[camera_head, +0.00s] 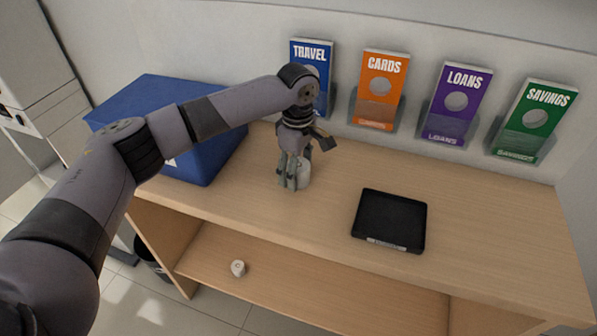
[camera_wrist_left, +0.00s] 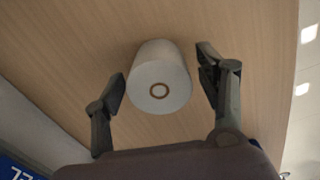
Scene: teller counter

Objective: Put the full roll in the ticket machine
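A white paper roll (camera_head: 303,173) stands upright on the wooden counter, partly hidden by my left gripper (camera_head: 293,180). In the left wrist view, the roll (camera_wrist_left: 160,78) shows its end with a brown core ring. My left gripper (camera_wrist_left: 165,88) is open, with one finger on each side of the roll and visible gaps between. A large blue box (camera_head: 205,160) stands at the left of the counter, partly behind my arm; I cannot tell if it is the ticket machine. A smaller whitish roll-like piece (camera_head: 238,268) lies on the lower shelf. My right gripper is not in view.
A black flat tray-like device (camera_head: 390,218) lies on the counter to the right of the roll. Leaflet holders, such as the orange CARDS one (camera_head: 382,88), line the back wall. A dark bin (camera_head: 150,258) stands below at left. The counter's right part (camera_head: 490,220) is clear.

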